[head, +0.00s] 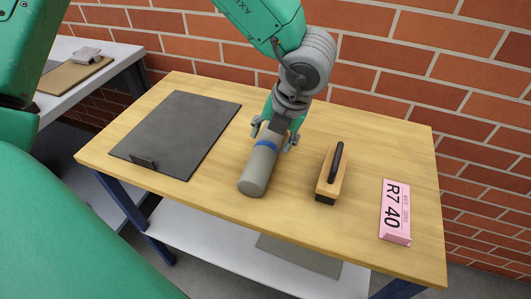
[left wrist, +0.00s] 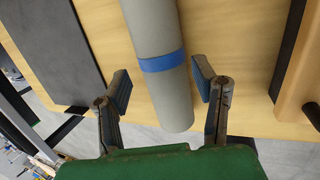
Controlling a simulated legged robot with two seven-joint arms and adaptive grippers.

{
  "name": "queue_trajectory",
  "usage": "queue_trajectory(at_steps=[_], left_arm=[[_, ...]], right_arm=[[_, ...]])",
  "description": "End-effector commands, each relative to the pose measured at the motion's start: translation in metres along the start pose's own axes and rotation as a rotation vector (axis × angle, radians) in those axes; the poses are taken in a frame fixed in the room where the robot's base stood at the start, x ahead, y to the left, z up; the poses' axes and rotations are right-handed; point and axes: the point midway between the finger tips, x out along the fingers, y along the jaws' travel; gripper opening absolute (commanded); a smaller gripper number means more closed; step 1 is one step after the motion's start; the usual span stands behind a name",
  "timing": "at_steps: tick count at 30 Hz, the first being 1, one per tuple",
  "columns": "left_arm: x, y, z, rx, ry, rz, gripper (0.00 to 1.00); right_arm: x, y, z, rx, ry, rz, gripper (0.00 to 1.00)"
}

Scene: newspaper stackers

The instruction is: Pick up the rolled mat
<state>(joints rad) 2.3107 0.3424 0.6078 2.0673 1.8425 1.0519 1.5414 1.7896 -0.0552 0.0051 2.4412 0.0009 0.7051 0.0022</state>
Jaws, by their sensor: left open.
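The rolled mat (head: 258,172) is a grey cylinder with a blue band, lying on the wooden table (head: 330,228). It also shows in the left wrist view (left wrist: 158,35), running from the top edge down between the fingers. My left gripper (head: 275,137) is over the far part of the mat near the blue band, with one finger on each side. In the left wrist view my left gripper (left wrist: 162,88) is open, with gaps between the fingertips and the mat. My right gripper is not in view.
A dark flat board (head: 180,128) lies left of the mat. A wooden block with a black handle (head: 331,175) stands close to its right. A pink box marked R7 40 (head: 395,213) lies farther right. A brick wall (head: 420,70) stands behind the table.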

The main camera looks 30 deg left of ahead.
Motion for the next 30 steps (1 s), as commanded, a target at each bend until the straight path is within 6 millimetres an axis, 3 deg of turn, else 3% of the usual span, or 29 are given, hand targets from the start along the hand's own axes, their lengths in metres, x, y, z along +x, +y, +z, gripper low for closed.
queue_trajectory(at_steps=[7, 15, 22, 23, 27, 30], left_arm=[[0.018, 0.002, 0.0, -0.001, 0.001, -0.005, 0.54], [0.058, 0.002, 0.0, 0.0, 0.003, -0.006, 0.54], [0.059, 0.001, 0.0, 0.001, 0.0, -0.002, 0.54], [0.059, 0.001, -0.001, 0.001, 0.0, -0.002, 0.5], [0.059, 0.001, -0.001, 0.001, 0.001, -0.003, 0.01], [0.059, 0.001, 0.0, 0.001, -0.001, -0.005, 0.01]], right_arm=[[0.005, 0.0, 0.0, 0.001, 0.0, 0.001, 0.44], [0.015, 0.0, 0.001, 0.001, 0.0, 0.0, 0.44], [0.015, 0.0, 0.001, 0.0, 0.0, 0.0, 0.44], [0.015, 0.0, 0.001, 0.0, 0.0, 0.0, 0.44], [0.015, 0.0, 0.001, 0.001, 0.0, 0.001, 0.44], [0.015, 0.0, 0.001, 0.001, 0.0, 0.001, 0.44]])
